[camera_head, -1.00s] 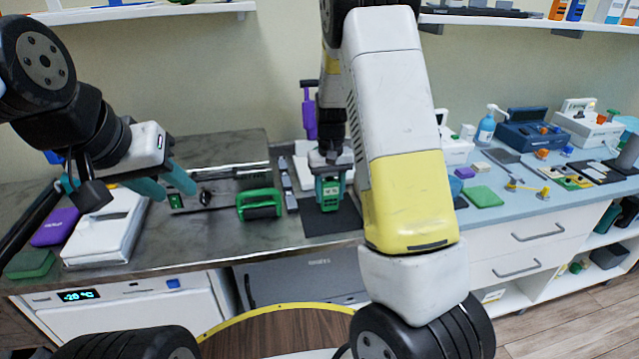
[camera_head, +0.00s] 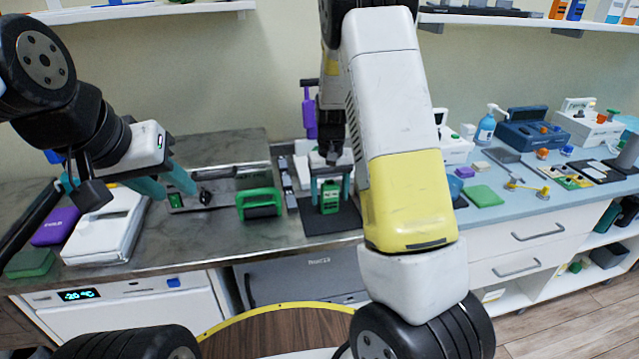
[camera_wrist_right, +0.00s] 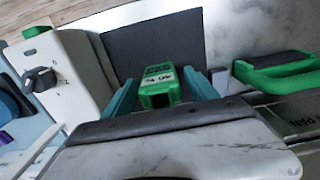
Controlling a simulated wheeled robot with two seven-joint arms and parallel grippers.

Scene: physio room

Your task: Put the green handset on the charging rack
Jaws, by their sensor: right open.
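The green handset (camera_head: 330,198) stands on a dark mat (camera_head: 318,222) on the counter. My right gripper (camera_head: 331,186) is open, with its teal fingers on either side of the handset. The right wrist view shows the handset (camera_wrist_right: 160,86) between the parted fingers, with a gap visible on at least one side. A pale stand (camera_head: 301,160) sits behind the mat, partly hidden by my right gripper; I cannot tell whether it is the charging rack. My left gripper (camera_head: 165,187) is open and empty above the left counter.
A green-handled block (camera_head: 259,204) lies left of the mat; it also shows in the right wrist view (camera_wrist_right: 280,70). A purple upright tool (camera_head: 309,112) stands behind. A white case (camera_head: 106,226) and purple box (camera_head: 55,227) lie at left. The blue counter at right is crowded.

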